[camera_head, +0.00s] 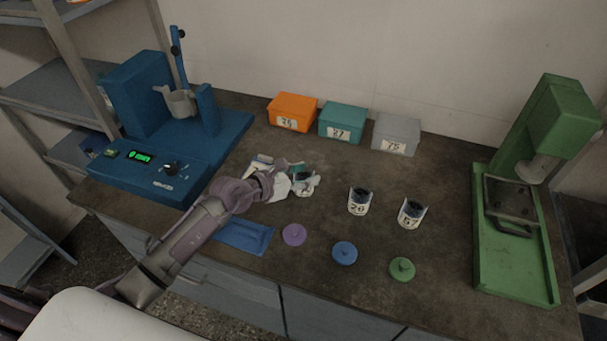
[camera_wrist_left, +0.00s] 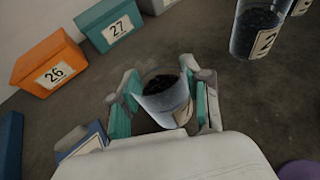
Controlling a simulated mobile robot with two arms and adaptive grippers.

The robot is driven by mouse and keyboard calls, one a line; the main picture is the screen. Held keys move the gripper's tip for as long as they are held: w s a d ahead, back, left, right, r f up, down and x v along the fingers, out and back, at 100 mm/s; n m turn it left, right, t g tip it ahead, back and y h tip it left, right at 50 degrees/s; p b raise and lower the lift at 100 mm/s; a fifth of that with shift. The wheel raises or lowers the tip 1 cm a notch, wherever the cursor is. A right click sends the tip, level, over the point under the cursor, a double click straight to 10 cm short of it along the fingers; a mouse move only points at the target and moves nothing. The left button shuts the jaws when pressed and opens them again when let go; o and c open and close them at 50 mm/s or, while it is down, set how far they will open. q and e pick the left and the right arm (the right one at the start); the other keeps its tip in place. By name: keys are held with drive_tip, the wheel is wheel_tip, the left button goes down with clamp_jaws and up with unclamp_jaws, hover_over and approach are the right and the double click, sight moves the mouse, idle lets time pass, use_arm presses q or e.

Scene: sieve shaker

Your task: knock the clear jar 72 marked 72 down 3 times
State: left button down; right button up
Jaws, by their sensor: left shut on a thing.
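A clear open jar (camera_wrist_left: 165,104) with dark grains inside stands between my left gripper's fingers in the left wrist view. Its label is only partly visible and I cannot read the number. My left gripper (camera_head: 304,180) is shut on this jar, with teal pads on both its sides; the wrist view shows the fingers (camera_wrist_left: 163,100) around it. My right gripper is not in view.
Two labelled jars (camera_head: 359,201) (camera_head: 410,214) stand right of the hand. Purple (camera_head: 294,234), blue (camera_head: 344,253) and green (camera_head: 402,269) lids lie in front. Orange (camera_head: 292,112), teal (camera_head: 342,122) and grey (camera_head: 396,134) boxes stand behind. A blue machine (camera_head: 150,120) is left, a green press (camera_head: 520,235) right.

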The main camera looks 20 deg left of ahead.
use_arm(q)
drive_tip(key=shift+s+f, duration=0.3)
drive_tip(key=shift+f, duration=0.4)
drive_tip(key=c, duration=1)
unclamp_jaws()
drive_tip(key=o, duration=0.6)
drive_tip(key=shift+w+r, duration=0.1)
drive_tip(key=shift+w, duration=0.1)
drive_tip(key=shift+r, duration=0.15)
drive_tip(key=v, duration=1.2)
drive_tip(key=shift+r, duration=0.2)
